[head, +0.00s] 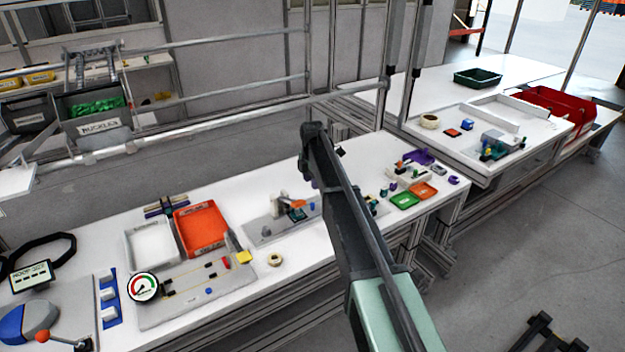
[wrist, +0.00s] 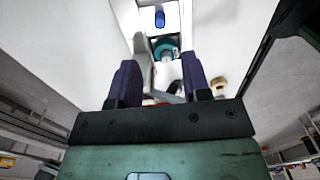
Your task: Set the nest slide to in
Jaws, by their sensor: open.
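My gripper shows in the wrist view (wrist: 160,80) with its two dark purple fingers apart. Between and beyond them are a round teal part (wrist: 166,48), a pale upright piece (wrist: 141,60) and a small dark part. No held object is clear. In the head view a small fixture (head: 279,203) stands on a grey plate (head: 258,235) mid-bench, with an orange and teal part and a blue knob (head: 312,206) beside it. I cannot tell for sure which part is the nest slide, or its position. My arm (head: 345,205) hides the ground just right of the fixture.
An orange tray (head: 201,228) and a white tray (head: 151,243) stand left of the fixture. A tan ring (head: 275,259) lies in front. Green (head: 404,200) and orange (head: 425,190) small trays lie right of my arm. Another bench (head: 455,150) stands beyond.

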